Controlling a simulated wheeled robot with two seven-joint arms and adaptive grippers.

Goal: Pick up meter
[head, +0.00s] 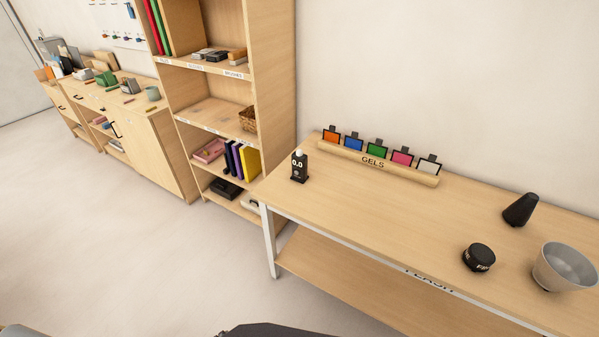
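The meter (299,168) looks to be the small black upright device with a white dome on top and a display reading "0.0". It stands on the near left end of the wooden table (400,220), left of the gel rack, with nothing touching it. Neither of my grippers shows in the head view.
A wooden rack (372,161) marked "GELS" holds several coloured gels at the table's back. A black cone (520,210), black round container (479,257) and grey bowl (564,268) stand at the right. A tall shelf (277,75) stands left. Open floor lies in front.

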